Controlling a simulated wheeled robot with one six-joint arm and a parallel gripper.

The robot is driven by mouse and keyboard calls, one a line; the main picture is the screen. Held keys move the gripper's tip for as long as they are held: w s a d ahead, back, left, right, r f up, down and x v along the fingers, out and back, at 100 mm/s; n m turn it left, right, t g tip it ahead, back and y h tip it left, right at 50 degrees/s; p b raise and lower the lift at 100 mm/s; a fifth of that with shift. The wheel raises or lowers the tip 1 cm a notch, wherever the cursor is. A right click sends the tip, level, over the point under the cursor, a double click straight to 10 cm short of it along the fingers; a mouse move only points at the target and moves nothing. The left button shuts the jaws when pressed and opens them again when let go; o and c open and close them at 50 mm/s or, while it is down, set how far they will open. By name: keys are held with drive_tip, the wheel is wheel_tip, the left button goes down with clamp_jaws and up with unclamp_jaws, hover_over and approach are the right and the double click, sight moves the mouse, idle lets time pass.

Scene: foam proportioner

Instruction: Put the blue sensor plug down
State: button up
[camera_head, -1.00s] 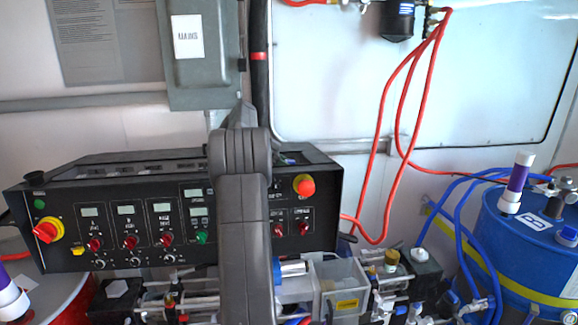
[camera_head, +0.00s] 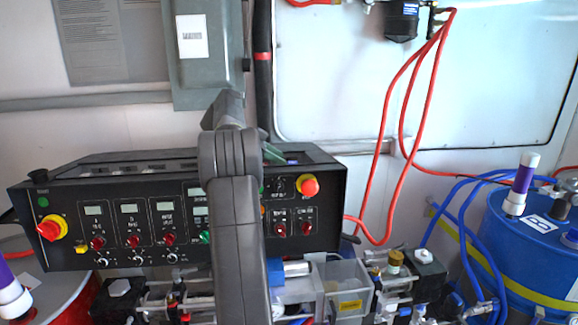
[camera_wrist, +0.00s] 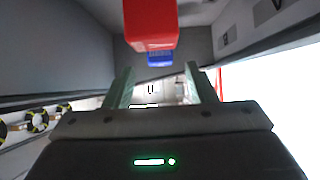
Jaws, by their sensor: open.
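A small blue block with pale markings (camera_wrist: 160,59), probably the blue sensor plug, shows in the wrist view just beyond my fingertips, partly hidden behind a red block. A small blue spot (camera_head: 291,161) on top of the black control console may be the same thing, but it is too small to tell. My gripper (camera_wrist: 159,72) is open, with its two pale green fingers apart and nothing visibly held between them. In the head view my arm hides most of the gripper; one green finger (camera_head: 273,154) shows at the console's top edge.
The red block (camera_wrist: 150,24) hangs large at the top of the wrist view. The black console (camera_head: 120,225) has knobs and displays. A clear box (camera_head: 345,285) and pipework stand below it. A blue drum (camera_head: 530,245) is at right, with red hoses (camera_head: 385,150) on the wall.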

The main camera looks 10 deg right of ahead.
sight(293, 162)
drive_tip(key=v, duration=0.6)
drive_tip(key=shift+d, duration=0.15)
drive_tip(key=p+x, duration=0.1)
drive_tip(key=x, duration=1)
drive_tip(key=shift+d+f, duration=0.15)
drive_tip(key=shift+d, duration=0.1)
drive_tip(key=shift+d+r, duration=0.15)
drive_tip(key=shift+r, duration=1.55)
